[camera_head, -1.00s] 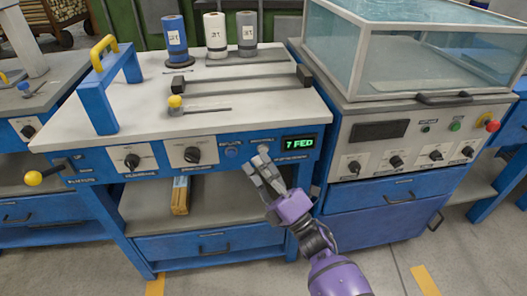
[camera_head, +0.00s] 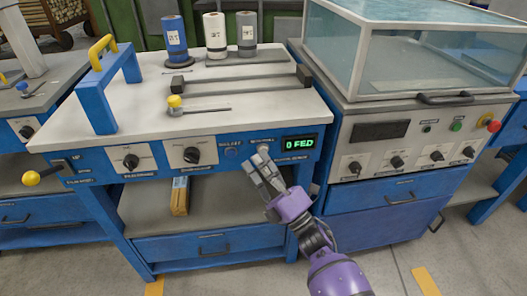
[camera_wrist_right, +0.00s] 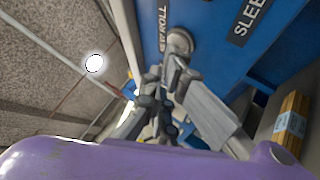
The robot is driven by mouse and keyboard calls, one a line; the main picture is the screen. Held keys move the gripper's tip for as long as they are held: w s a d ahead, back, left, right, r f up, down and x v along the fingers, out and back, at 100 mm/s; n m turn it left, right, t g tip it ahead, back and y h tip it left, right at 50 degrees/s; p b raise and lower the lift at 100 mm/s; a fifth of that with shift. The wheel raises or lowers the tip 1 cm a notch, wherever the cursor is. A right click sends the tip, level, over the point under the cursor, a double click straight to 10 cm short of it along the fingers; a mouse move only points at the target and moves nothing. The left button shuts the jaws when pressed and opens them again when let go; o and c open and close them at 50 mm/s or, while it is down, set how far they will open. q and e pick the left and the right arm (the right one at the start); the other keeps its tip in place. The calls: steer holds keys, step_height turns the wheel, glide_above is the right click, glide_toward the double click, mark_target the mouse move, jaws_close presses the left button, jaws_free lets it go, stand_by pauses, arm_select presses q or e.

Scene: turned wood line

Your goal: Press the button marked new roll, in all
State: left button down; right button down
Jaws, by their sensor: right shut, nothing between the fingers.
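The blue front panel (camera_head: 218,142) of the middle bench carries a lit green display (camera_head: 299,143) reading "0 FED". My right gripper (camera_head: 259,160) is shut and empty, its fingertips close to the panel just left of and below the display. In the right wrist view, a round grey button (camera_wrist_right: 181,41) sits right beyond the fingertips (camera_wrist_right: 178,75), beside a label partly cut off that appears to end in "ROLL". I cannot tell whether fingertips and button touch. Another round button (camera_head: 232,152) is farther left. My left gripper is not in view.
Two black knobs (camera_head: 192,155) are on the same panel, left of the buttons. Three labelled rolls (camera_head: 215,35) stand at the back of the benchtop (camera_head: 140,85). A glass-topped machine (camera_head: 340,120) stands close on the right. Open floor lies in front.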

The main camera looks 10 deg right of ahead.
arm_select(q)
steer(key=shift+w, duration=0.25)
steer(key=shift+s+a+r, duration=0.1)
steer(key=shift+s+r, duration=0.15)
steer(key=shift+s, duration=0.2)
arm_select(e)
steer(key=shift+s, duration=0.8)
arm_select(q)
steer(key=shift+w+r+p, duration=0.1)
steer(key=shift+p, duration=0.25)
arm_select(e)
steer(key=shift+s, duration=0.1)
